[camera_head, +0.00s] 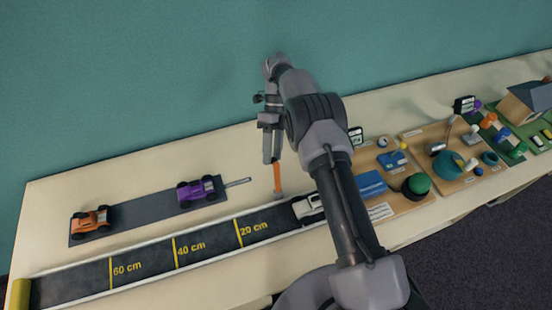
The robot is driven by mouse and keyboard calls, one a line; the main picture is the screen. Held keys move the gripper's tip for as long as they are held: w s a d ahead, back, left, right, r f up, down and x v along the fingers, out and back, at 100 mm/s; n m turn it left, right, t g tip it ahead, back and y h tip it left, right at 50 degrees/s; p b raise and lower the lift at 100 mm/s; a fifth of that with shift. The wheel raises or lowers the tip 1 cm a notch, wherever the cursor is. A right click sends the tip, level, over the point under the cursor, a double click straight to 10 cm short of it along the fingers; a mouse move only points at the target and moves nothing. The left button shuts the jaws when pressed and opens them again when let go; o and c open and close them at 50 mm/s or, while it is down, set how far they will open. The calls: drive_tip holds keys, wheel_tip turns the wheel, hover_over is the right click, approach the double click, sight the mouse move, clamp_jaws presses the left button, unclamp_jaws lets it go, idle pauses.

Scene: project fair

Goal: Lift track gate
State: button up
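The track gate is an orange bar (277,177) at the far edge of the dark track (205,248), by the 20 cm end. It stands about upright, with a small grey base at its foot. My gripper (271,160) points down at the bar's top end. Its fingers are close together, and I cannot tell whether they hold the bar or are just beside it. A white car (307,206) sits on the track right of the gate, partly hidden by my arm.
An orange car (91,221) and a purple car (201,191) stand on a grey strip (143,209) behind the track. Wooden boards with models (400,210) fill the table right of my arm.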

drive_tip(key=s+d+r, duration=0.2)
drive_tip(key=s, duration=0.5)
drive_tip(key=s+d+r, duration=0.2)
drive_tip(key=s, duration=0.6)
drive_tip(key=shift+s+r, duration=0.25)
drive_tip(key=shift+r, duration=0.15)
